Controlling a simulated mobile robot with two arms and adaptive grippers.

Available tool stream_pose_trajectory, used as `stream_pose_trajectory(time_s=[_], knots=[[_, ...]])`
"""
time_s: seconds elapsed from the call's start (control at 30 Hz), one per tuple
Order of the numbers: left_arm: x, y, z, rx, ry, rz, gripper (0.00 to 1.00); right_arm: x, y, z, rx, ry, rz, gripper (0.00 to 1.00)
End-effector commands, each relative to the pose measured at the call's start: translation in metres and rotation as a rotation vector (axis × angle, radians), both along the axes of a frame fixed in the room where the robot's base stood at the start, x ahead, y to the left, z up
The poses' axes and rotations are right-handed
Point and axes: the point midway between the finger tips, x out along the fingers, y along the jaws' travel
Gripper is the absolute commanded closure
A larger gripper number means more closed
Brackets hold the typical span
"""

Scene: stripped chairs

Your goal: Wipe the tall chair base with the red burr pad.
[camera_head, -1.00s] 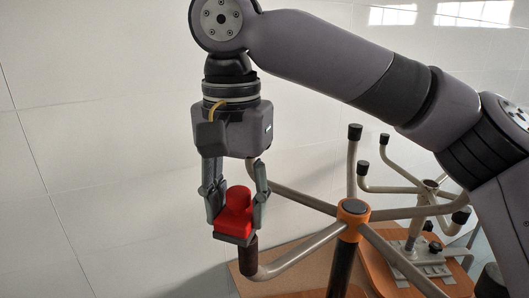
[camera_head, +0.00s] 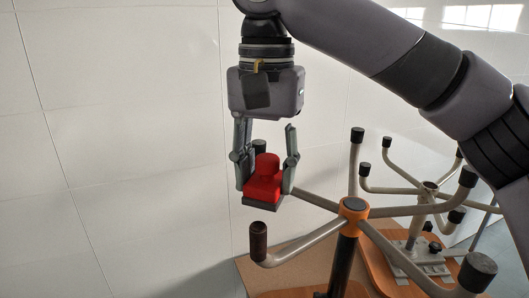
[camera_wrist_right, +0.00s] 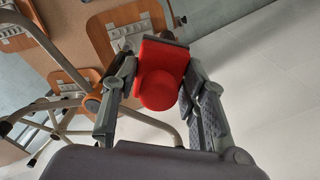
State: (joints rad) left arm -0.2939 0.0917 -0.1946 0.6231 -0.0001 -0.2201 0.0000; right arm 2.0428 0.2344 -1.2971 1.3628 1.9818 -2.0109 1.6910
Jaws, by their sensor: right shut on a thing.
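The red burr pad (camera_head: 263,181), a red block with a rounded knob and a dark grey underside, is held upright between the fingers of my right gripper (camera_head: 266,176). It also shows in the wrist view (camera_wrist_right: 162,78), between both fingers. The tall chair base (camera_head: 353,206) has an orange hub with a dark cap, a black column and beige legs with dark upturned end caps. The pad hangs above and just right of the brown end cap (camera_head: 258,240) of its near left leg, apart from that cap in the picture. Part of another leg is hidden behind the gripper. My left gripper is not in view.
A second, lower chair base (camera_head: 430,190) stands behind to the right, on an orange-brown wooden board with a metal plate. Upturned leg ends such as this black cap (camera_head: 357,134) stick up around the hub. The pale wall side at left is clear.

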Motion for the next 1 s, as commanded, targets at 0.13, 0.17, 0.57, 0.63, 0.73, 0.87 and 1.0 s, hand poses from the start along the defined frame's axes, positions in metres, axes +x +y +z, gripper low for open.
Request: stream_pose_trajectory(time_s=[0.13, 0.17, 0.57, 0.63, 0.73, 0.87, 1.0], knots=[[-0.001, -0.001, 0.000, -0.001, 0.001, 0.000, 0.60, -0.003, 0.002, 0.015, -0.001, -0.002, 0.005, 0.87], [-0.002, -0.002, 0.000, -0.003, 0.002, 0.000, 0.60, -0.003, 0.003, 0.017, 0.000, -0.001, 0.007, 0.87], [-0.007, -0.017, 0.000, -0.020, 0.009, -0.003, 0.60, -0.005, 0.004, 0.024, 0.000, 0.001, 0.014, 0.87], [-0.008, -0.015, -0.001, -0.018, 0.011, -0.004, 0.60, -0.005, 0.004, 0.024, 0.000, 0.001, 0.014, 0.87], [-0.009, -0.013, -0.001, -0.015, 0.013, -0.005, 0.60, -0.005, 0.004, 0.024, 0.000, 0.001, 0.014, 0.87], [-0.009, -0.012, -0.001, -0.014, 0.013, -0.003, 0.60, -0.005, 0.004, 0.024, 0.000, 0.001, 0.014, 0.87], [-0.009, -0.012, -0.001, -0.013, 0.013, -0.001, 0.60, -0.005, 0.004, 0.024, 0.000, 0.001, 0.014, 0.87]])
